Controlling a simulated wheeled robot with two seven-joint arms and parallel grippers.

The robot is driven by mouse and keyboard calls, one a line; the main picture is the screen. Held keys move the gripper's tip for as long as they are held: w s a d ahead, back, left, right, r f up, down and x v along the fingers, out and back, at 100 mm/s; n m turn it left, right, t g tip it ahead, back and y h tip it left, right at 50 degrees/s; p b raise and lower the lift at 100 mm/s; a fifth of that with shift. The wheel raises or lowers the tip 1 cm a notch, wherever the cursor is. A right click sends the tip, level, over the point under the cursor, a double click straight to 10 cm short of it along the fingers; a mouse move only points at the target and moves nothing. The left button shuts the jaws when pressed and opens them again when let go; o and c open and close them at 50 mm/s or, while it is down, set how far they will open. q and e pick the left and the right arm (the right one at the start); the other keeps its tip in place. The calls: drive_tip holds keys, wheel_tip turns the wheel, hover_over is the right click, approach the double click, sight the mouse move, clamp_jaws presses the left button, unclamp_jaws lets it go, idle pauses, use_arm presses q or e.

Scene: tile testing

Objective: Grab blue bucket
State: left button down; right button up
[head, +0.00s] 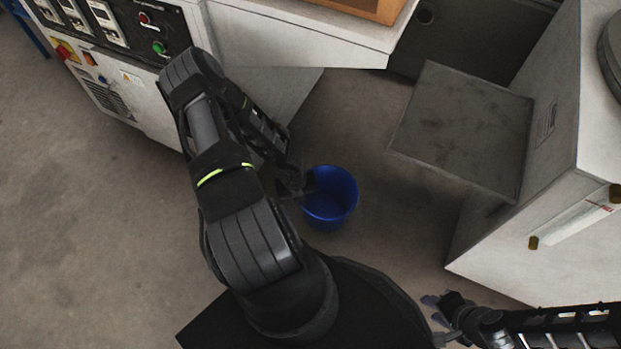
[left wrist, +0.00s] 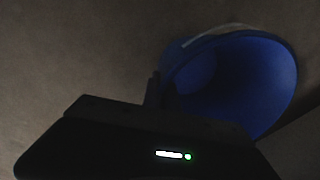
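The blue bucket (head: 330,205) stands upright on the floor, its open top facing up. My left arm reaches down to it from the left, and my left gripper (head: 302,190) is at the bucket's left rim. In the left wrist view the blue bucket (left wrist: 245,85) fills the upper right. The dark fingers of my left gripper (left wrist: 160,92) show close together at the near left edge of its rim. It is too dark to tell whether they grip the rim. My right gripper (head: 437,311) is at the lower right, away from the bucket, with its fingertips apart and empty.
A white control cabinet (head: 130,90) with switches stands at upper left. A white machine (head: 560,210) with a grey metal plate (head: 460,130) stands at right. A white bench with a wooden-edged top (head: 360,8) is behind. Bare floor (head: 90,220) lies to the left.

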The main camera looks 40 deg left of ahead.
use_arm(q)
drive_tip(key=shift+s+d, duration=0.25)
drive_tip(key=shift+s, duration=0.45)
drive_tip(key=shift+s+d, duration=0.3)
drive_tip(key=shift+s, duration=0.45)
drive_tip(key=shift+s+d, duration=0.25)
drive_tip(key=shift+s, duration=0.45)
